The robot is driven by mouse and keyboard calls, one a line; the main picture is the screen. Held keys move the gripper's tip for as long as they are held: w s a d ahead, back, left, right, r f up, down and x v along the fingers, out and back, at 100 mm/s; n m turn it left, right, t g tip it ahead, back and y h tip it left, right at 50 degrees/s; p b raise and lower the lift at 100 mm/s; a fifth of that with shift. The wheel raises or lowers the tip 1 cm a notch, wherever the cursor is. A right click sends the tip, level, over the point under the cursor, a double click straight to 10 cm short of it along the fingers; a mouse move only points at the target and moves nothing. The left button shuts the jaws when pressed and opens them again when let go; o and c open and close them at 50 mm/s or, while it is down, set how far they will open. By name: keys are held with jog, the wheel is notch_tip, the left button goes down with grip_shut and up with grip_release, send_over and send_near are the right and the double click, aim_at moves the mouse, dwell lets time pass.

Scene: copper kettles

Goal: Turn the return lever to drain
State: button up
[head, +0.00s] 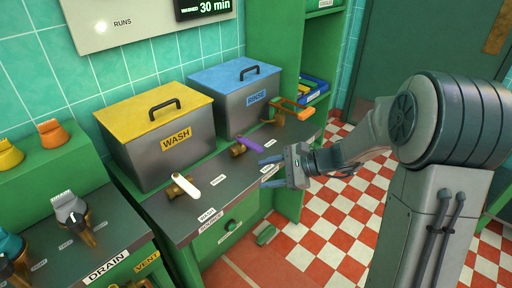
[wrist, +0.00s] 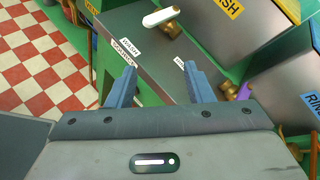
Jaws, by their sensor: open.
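A white lever (head: 187,185) on a brass valve stands on the grey counter in front of the yellow-lidded WASH tank (head: 150,135). A purple lever (head: 250,143) stands in front of the blue-lidded RINSE tank (head: 235,95). An orange lever (head: 292,108) is at the counter's right end. I cannot read which one is the return lever. My gripper (head: 272,171) is open and empty, off the counter's front right edge, apart from every lever. In the wrist view, the white lever (wrist: 160,16) is beyond my open gripper (wrist: 160,86), and the purple lever (wrist: 243,92) is at the right.
The grey counter (head: 215,175) carries small white labels. A DRAIN label (head: 107,265) is on the left bench, which holds grey and teal levers. Green shelving (head: 285,45) stands at the back right. The red and white checked floor (head: 335,215) is open in front.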

jog(key=w+f+m+t+y+b, duration=0.1)
jog(key=w+f+m+t+y, duration=0.15)
jog(key=w+f+m, duration=0.35)
jog(key=m+t+b, duration=0.2)
jog(key=m+t, duration=0.4)
jog(key=t, duration=0.1)
send_near(255, 145)
jog(key=shift+h, duration=0.45)
jog(key=x, duration=0.6)
jog(key=p+x, duration=0.1)
jog(key=x, duration=0.3)
jog(key=shift+s+a+r, duration=0.2)
jog(key=shift+r, duration=0.05)
grip_shut()
jog(key=shift+d+g, duration=0.2)
jog(key=shift+g, duration=0.05)
